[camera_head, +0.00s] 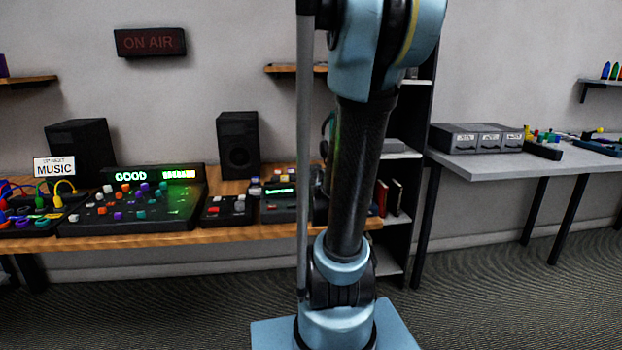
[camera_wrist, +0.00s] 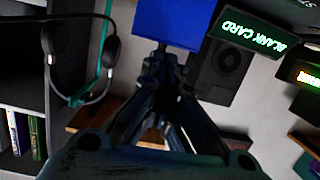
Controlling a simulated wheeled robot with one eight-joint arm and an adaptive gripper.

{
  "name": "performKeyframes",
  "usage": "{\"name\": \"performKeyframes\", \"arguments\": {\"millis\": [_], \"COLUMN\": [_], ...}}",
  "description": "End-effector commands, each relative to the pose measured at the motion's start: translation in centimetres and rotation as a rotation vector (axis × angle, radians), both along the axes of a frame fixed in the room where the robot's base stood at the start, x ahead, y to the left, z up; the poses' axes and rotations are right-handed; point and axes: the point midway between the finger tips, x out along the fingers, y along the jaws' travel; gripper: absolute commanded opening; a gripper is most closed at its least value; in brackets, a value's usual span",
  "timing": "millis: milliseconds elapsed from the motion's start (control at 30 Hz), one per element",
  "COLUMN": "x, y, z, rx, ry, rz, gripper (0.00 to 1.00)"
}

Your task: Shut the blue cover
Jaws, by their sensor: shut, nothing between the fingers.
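In the wrist view, a plain bright blue panel (camera_wrist: 176,22), which looks like the blue cover, is at the top centre. Its upper edge is cut off by the frame, and I cannot tell how far open it stands. My gripper (camera_wrist: 163,60) points up toward the panel's lower edge with its dark fingers together and nothing between them. I cannot tell whether the tips touch the panel. In the head view my own arm blocks the right end of the wooden desk, and neither the blue panel nor my gripper shows there.
A lit BLANK CARD display (camera_wrist: 256,36) is right of the panel. Headphones (camera_wrist: 80,40) hang at the left. The wooden desk (camera_head: 180,241) holds a mixing console (camera_head: 130,205), a small button box (camera_head: 228,209) and speakers (camera_head: 238,146). A grey table (camera_head: 520,168) stands right.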

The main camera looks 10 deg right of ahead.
Motion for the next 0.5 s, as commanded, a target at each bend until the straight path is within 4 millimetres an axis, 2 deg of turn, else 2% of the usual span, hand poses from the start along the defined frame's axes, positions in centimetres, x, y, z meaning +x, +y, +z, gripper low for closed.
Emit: {"name": "performKeyframes", "arguments": {"millis": [267, 500], "x": [0.1, 0.4], "y": [-0.1, -0.2], "z": [1.2, 3.1], "rx": [-0.001, 0.000], "ry": [0.000, 0.002], "rz": [-0.003, -0.007], "gripper": [0.00, 0.00]}}
